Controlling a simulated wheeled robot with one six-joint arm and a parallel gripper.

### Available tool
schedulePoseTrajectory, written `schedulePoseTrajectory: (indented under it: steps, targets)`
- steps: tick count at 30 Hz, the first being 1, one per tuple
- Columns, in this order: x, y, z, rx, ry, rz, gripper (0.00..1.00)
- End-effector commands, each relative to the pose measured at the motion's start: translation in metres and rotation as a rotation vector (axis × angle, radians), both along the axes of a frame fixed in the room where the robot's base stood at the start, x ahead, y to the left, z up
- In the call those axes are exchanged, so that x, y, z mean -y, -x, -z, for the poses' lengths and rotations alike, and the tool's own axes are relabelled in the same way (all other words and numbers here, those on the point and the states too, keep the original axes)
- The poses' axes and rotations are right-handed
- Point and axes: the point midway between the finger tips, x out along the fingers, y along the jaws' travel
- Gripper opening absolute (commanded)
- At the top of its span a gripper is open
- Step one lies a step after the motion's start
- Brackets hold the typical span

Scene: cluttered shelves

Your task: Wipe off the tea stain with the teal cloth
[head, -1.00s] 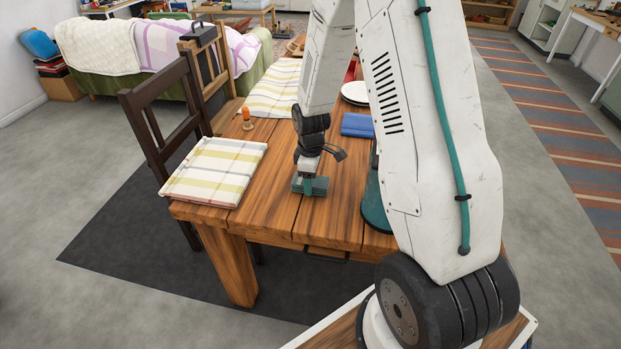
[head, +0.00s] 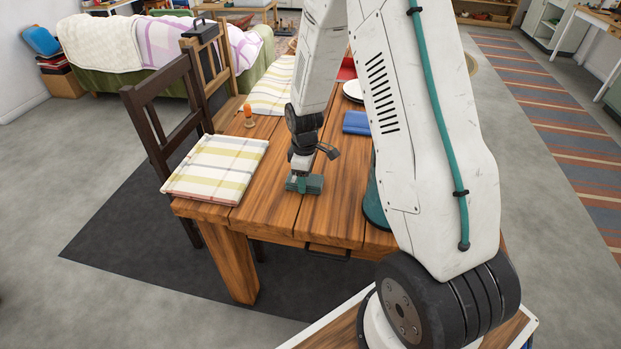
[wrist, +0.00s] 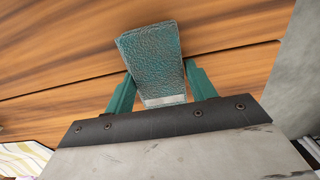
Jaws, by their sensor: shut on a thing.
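My gripper (head: 303,184) is over the near part of the wooden table (head: 275,205), pointing down. It is shut on the teal cloth (wrist: 152,58), a folded, textured block that shows between the two green fingers in the wrist view. In the head view the cloth (head: 313,185) is at or just above the tabletop; I cannot tell whether it touches. No tea stain shows in either view; it may lie under the cloth or behind my arm.
A folded checked cloth (head: 216,168) lies left of my gripper, with an orange-topped object (head: 249,116) behind it. A blue folded item (head: 356,123) and a white plate (head: 352,90) are farther back. A dark chair (head: 160,115) stands at the left side.

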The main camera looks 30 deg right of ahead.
Motion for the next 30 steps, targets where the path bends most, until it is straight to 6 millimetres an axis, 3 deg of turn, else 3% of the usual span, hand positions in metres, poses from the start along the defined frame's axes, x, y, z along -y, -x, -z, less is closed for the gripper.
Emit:
schedulePoseTrajectory:
  steps: [30]
  targets:
    - [-0.041,-0.041,0.001,0.000,0.000,-0.001,0.30]
